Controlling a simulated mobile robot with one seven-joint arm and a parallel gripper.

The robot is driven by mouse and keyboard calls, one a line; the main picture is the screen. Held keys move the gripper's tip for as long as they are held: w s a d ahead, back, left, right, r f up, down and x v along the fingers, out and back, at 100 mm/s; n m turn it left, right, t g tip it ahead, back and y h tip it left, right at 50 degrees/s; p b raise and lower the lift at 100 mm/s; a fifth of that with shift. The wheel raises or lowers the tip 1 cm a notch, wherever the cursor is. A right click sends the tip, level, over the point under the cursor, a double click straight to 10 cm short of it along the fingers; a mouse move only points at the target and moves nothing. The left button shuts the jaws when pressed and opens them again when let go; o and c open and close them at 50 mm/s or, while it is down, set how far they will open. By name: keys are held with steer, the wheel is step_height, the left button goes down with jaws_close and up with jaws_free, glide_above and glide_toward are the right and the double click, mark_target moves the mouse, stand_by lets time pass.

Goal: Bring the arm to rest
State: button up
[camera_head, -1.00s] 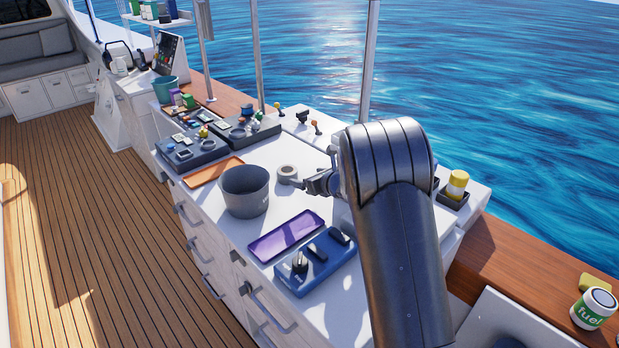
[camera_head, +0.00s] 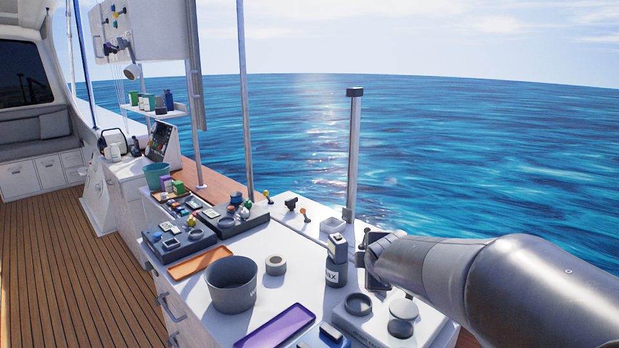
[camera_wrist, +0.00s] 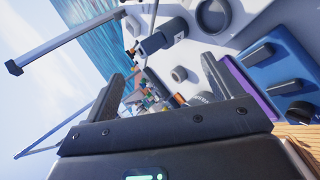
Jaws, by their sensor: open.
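My gripper (camera_head: 372,262) is at the right of the head view, above the white counter (camera_head: 300,240) and just right of a dark bottle with a pale top (camera_head: 336,262). My grey arm reaches in from the right edge. In the wrist view my gripper (camera_wrist: 165,88) shows two dark fingers set wide apart with nothing between them. The dark bottle (camera_wrist: 155,42) also shows there, beyond the fingers. Whether the gripper touches the bottle in the head view I cannot tell.
A grey bucket (camera_head: 231,288), a grey ring (camera_head: 275,265), an orange tray (camera_head: 200,263) and a purple tray (camera_head: 275,328) are on the counter. A pale holder with round recesses (camera_head: 390,325) sits below my gripper. A metal post (camera_head: 352,150) stands behind it. Open deck (camera_head: 75,270) lies left.

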steer(key=s+d+f+m+g, duration=0.1)
steer(key=s+m+g, duration=0.3)
steer(key=s+m, duration=1.3)
steer(key=s, duration=1.1)
steer(key=shift+s+d+g, duration=0.2)
steer(key=shift+g, duration=0.2)
